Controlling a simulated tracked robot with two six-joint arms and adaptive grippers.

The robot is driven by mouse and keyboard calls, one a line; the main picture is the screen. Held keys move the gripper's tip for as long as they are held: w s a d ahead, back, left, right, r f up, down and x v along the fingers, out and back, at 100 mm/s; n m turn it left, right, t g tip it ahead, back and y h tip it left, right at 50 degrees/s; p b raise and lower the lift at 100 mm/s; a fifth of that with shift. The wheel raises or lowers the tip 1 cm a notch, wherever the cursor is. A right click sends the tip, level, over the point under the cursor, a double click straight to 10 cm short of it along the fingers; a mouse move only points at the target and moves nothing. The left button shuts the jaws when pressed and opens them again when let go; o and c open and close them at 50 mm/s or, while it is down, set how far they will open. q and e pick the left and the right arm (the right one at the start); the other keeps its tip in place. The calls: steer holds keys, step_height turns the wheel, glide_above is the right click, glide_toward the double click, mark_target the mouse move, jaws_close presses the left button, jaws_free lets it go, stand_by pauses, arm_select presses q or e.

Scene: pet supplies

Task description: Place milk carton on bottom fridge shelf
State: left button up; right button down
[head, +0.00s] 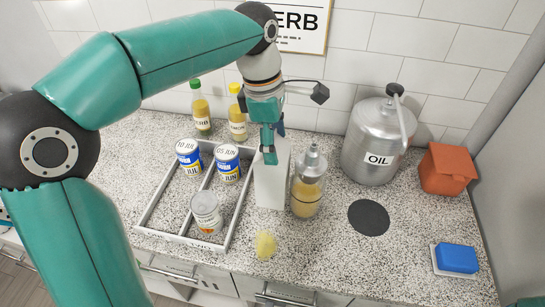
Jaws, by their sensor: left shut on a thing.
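A tall plain white carton (271,187), which looks like the milk carton, is upright at the counter, between a divided tray and a glass bottle. My left gripper (269,152) comes down on it from above and is shut on its upper part. The gripper and wrist hide part of the carton's top. I cannot tell whether its base touches the counter. No fridge or fridge shelf is in view. My right gripper is not in view.
The divided tray (153,209) holds several cans. A glass bottle (306,196) stands close to the carton's right. Behind are two sauce bottles (201,112), (238,122). An oil canister (375,140), a dark disc (369,217) and a blue block (457,257) are right. A yellow piece (265,244) lies in front.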

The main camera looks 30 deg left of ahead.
mark_target(273, 172)
arm_select(q)
steer(key=shift+f, duration=2.2)
steer(key=o, duration=1.4)
steer(key=shift+f, duration=0.2)
steer(key=shift+c, duration=0.2)
steer(key=o, duration=0.5)
steer(key=shift+c, duration=0.2)
steer(key=shift+r, duration=0.15)
